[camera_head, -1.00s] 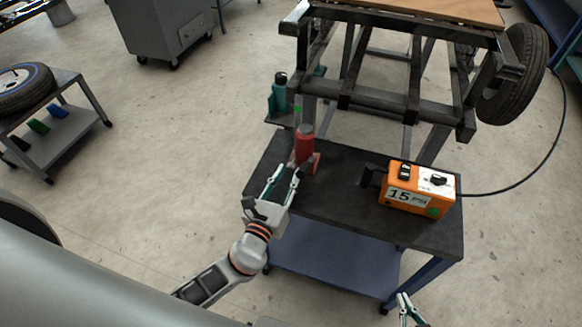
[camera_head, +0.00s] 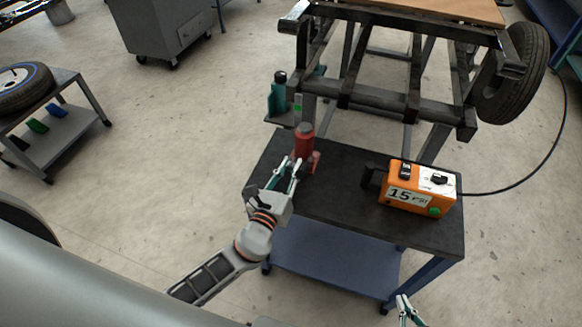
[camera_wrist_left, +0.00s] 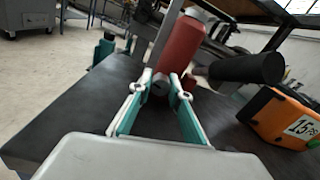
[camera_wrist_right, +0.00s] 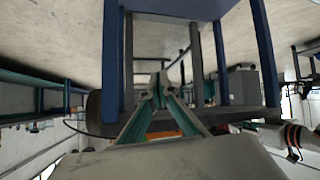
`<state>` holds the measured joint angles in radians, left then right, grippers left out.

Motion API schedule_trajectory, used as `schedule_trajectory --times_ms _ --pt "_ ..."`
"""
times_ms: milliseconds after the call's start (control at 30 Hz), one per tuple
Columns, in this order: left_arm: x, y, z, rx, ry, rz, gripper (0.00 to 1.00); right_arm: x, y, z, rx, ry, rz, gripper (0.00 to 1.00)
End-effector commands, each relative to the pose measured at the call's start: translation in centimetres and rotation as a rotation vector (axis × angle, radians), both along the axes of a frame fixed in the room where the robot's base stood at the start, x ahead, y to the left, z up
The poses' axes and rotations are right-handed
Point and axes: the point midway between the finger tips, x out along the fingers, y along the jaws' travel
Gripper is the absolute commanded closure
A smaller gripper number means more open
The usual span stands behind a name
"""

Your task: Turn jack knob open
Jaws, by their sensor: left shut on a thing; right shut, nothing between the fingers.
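My left gripper (camera_head: 291,165) reaches the near side of the jack's base. In the left wrist view its fingertips (camera_wrist_left: 160,86) are closed around a small dark knob (camera_wrist_left: 160,88) low on the jack, and the fingers hide most of it. My right gripper (camera_head: 402,299) is at the bottom edge of the head view. In the right wrist view its fingertips (camera_wrist_right: 159,88) meet with nothing between them.
An orange pressure box (camera_head: 418,188) marked 15 PSI sits on the cart top (camera_head: 345,215), with a dark cylinder beside it. The metal frame (camera_head: 400,108) with a tyre (camera_head: 510,80) stands behind.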

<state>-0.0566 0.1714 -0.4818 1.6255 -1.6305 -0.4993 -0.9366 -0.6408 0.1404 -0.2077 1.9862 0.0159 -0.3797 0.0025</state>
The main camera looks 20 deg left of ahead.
Motion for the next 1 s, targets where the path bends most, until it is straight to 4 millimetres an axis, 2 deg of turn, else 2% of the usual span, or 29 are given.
schedule_trajectory --times_ms 33,100,400,433,667,800,1000 --pt "-0.1 0.0 -0.5 -0.029 0.003 0.0 1.0 -0.3 -0.1 -0.9 -0.004 0.008 0.001 1.0" --pt "-0.1 -0.1 -0.5 -0.066 0.005 -0.001 1.0 -0.3 -0.2 -1.1 -0.01 0.007 0.001 1.0" --pt "0.0 -0.1 0.0 -0.085 0.003 0.0 1.0 0.8 -0.6 0.0 -0.016 -0.018 -0.003 1.0" --pt "0.0 -0.1 0.0 -0.085 0.003 0.0 0.74 0.9 -0.6 0.0 -0.015 -0.019 -0.003 1.0" --pt "0.0 0.0 0.0 -0.084 0.003 0.0 0.74 1.0 -0.5 0.0 -0.013 -0.021 -0.003 1.0" --pt "-0.2 0.0 -0.1 -0.083 0.004 -0.001 0.74 0.3 -0.3 -0.4 -0.012 -0.008 0.003 1.0" --pt "-2.7 0.1 -0.2 -0.084 0.006 -0.002 0.74 0.4 -0.3 -0.4 -0.012 -0.009 0.001 1.0"
